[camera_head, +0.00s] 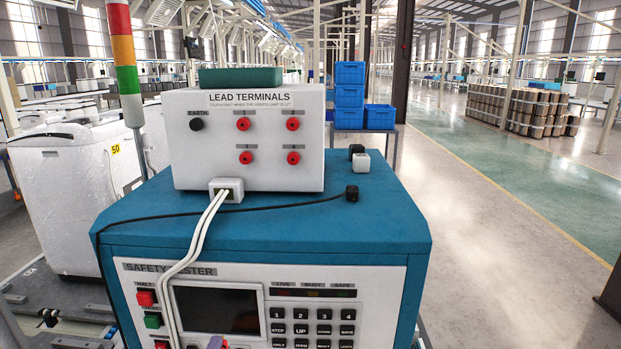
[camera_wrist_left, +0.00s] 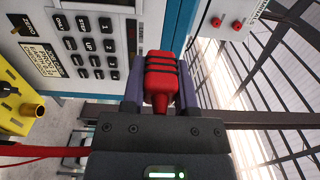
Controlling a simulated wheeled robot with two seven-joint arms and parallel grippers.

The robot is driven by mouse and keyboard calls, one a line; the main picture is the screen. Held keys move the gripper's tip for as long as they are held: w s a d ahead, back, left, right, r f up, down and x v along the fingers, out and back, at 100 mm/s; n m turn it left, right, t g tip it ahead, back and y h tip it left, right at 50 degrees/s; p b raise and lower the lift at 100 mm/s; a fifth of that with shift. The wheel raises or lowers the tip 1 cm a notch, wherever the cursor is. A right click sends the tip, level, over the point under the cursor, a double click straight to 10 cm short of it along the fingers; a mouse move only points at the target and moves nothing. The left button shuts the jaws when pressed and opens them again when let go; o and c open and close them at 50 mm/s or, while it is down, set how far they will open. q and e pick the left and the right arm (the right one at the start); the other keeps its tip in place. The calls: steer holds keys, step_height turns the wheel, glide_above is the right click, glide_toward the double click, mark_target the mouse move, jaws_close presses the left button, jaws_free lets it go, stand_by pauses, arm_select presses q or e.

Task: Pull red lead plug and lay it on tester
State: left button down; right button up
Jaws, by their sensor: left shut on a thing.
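My left gripper (camera_wrist_left: 162,72) is shut on the red lead plug (camera_wrist_left: 161,82), which has dark bands and lies between the two purple-grey fingers. In the left wrist view the plug is clear of any socket, with the tester's keypad (camera_wrist_left: 88,45) to its left. In the head view only the gripper's tip (camera_head: 217,343) shows at the bottom edge, in front of the tester's screen. The blue tester (camera_head: 390,225) carries the white lead terminal box (camera_head: 260,178). The box has a black earth socket (camera_head: 196,124) and red sockets (camera_head: 243,124). My right gripper is not in view.
A black plug (camera_head: 352,193) with its lead lies on the tester's top, right of the box. A white block (camera_head: 361,162) stands behind it. A white connector (camera_head: 226,189) with pale cables hangs over the front. A yellow object (camera_wrist_left: 14,105) shows in the wrist view.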

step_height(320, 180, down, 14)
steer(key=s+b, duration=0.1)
steer(key=b, duration=1)
arm_select(q)
steer(key=s+f+n+p, duration=0.6)
steer(key=f+n, duration=0.6)
steer(key=n, duration=0.6)
steer(key=shift+s+f+n+y, duration=0.3)
steer(key=shift+s+f, duration=0.05)
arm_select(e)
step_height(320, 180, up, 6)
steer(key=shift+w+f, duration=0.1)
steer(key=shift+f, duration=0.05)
arm_select(q)
steer(key=shift+a, duration=0.1)
